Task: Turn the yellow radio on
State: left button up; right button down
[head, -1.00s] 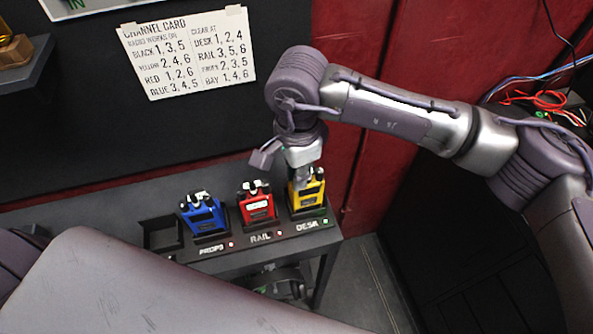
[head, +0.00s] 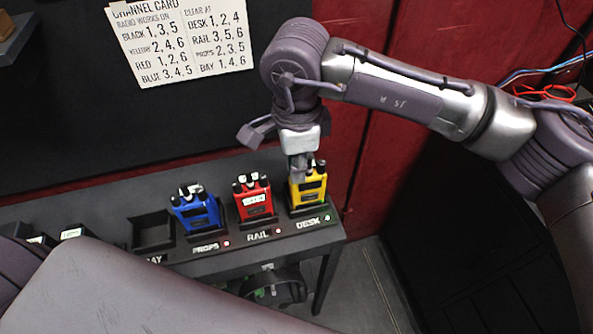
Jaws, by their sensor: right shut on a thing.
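The yellow radio (head: 309,187) stands upright in the rightmost slot of the shelf, labelled DESK. My right gripper (head: 298,176) comes down from above and is shut at the radio's top left. Its fingers hide that part of the radio, so I cannot tell which knob or edge they hold. A small light (head: 327,218) beside the DESK label looks pale or greenish. My left gripper is out of view.
A red radio (head: 254,201) stands in RAIL and a blue radio (head: 196,212) in PROPS, both with red lights. An empty slot (head: 153,232) lies left of them. A channel card (head: 180,45) hangs on the wall. My left arm fills the lower left.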

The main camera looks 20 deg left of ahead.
jog(key=shift+f+m+b, duration=0.15)
jog(key=shift+m+b, duration=0.75)
jog(key=shift+b, duration=0.15)
jog(key=shift+m+b, duration=0.5)
jog(key=shift+r, duration=0.2)
jog(key=c, duration=1.1)
grip_release()
notch_tip(320, 180, up, 12)
jog(key=shift+s, duration=0.1)
jog(key=shift+c, duration=0.2)
